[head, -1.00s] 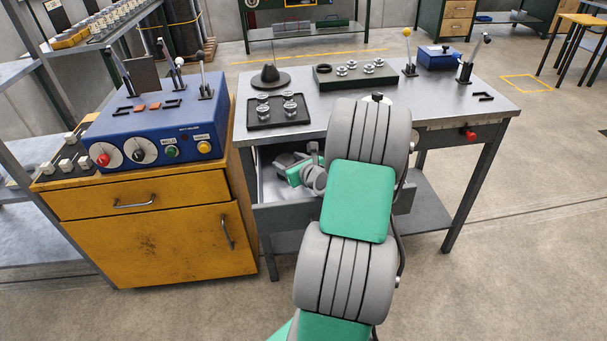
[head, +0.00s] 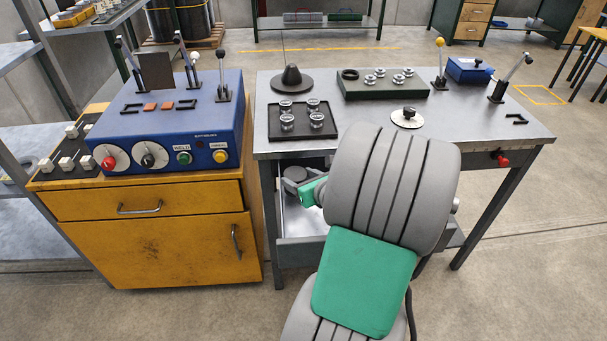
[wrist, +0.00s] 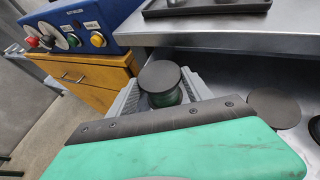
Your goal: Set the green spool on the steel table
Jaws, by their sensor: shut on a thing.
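The green spool (wrist: 166,91) shows in the wrist view as a dark round cap over a band of green. My gripper (wrist: 167,86) is shut on it, with a grey finger at either side. The steel table (head: 360,128) stands ahead in the head view, and its front edge (wrist: 225,42) crosses the top of the wrist view. The spool is in front of and apparently below that edge, above or inside the open drawer (head: 305,248); its exact height is unclear. In the head view my arm covers much of the drawer.
Another dark round cap (wrist: 273,107) is in the drawer. A blue control box (head: 170,125) stands left.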

